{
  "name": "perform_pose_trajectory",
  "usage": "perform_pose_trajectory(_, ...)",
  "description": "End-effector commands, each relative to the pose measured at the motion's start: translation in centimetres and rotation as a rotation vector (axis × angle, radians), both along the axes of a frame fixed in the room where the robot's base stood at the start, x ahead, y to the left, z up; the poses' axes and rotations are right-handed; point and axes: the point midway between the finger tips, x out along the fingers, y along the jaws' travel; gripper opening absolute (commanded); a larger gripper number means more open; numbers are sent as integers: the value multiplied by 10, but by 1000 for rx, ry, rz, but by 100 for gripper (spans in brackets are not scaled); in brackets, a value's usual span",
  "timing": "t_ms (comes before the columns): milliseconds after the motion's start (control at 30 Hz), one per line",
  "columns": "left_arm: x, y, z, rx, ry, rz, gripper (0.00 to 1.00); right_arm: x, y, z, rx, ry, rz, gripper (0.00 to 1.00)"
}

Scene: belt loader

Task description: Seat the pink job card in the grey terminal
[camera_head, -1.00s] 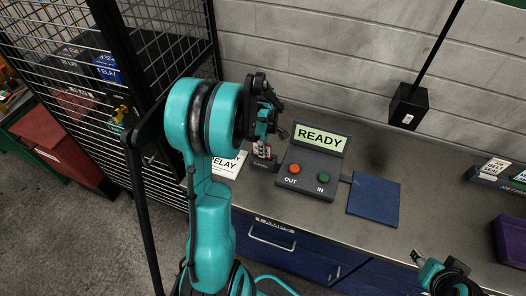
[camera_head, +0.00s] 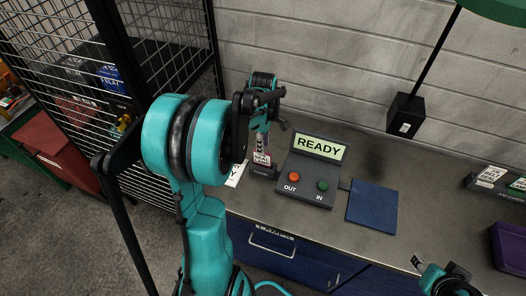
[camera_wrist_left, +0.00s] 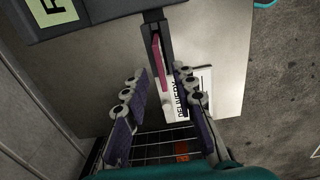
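The grey terminal (camera_head: 305,195) stands on the bench, its screen reading READY, with a red OUT and a green IN button. The pink job card (camera_head: 262,158) stands upright in the dark slot holder (camera_head: 262,172) at the terminal's left; its lower end is hidden. In the left wrist view, the card (camera_wrist_left: 160,58) shows edge-on in the holder (camera_wrist_left: 154,20). My left gripper (camera_wrist_left: 160,74) is open, its fingers apart on either side of the card in the picture without visible contact. My right gripper (camera_head: 420,264) is at the lower right; its finger state is unclear.
A white card marked DELIVERY (camera_wrist_left: 194,88) lies on the bench by the holder. A blue pad (camera_head: 372,203) lies right of the terminal. A card rack (camera_head: 490,184) and purple bin (camera_head: 509,246) are at the far right. A mesh cage (camera_head: 180,60) stands on the left.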

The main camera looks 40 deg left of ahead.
Motion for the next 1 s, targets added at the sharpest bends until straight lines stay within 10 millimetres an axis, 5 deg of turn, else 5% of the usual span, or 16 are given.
perform_pose_trajectory(367, -4, -16, 45, 15, -30, -102, 27, 0, 0, 7, 0, 0, 0, 40)
perform_pose_trajectory(700, -50, -131, 91, 226, -262, -994, 27, 0, 0, 7, 0, 0, 0, 40)
perform_pose_trajectory(1000, -97, -197, 89, 504, -400, -1666, 27, 0, 0, 7, 0, 0, 0, 40)
